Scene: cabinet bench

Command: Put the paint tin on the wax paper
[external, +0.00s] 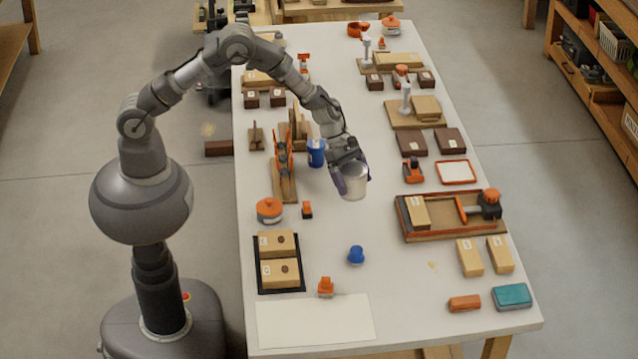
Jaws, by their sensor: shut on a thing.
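The paint tin (355,184) is a pale grey-white cylinder near the middle of the bench. My gripper (350,174) is shut on it, with the dark fingers at its upper part. The tin looks upright or slightly tilted; I cannot tell whether it is clear of the bench top. The wax paper is most likely the large off-white sheet (315,321) lying flat at the near left end of the bench. It is bare, and the tin is beyond it, apart from it.
A black tray (257,275) with tan boxes is left, a wooden tray (408,229) right. A blue can (316,152) stands beside the gripper.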

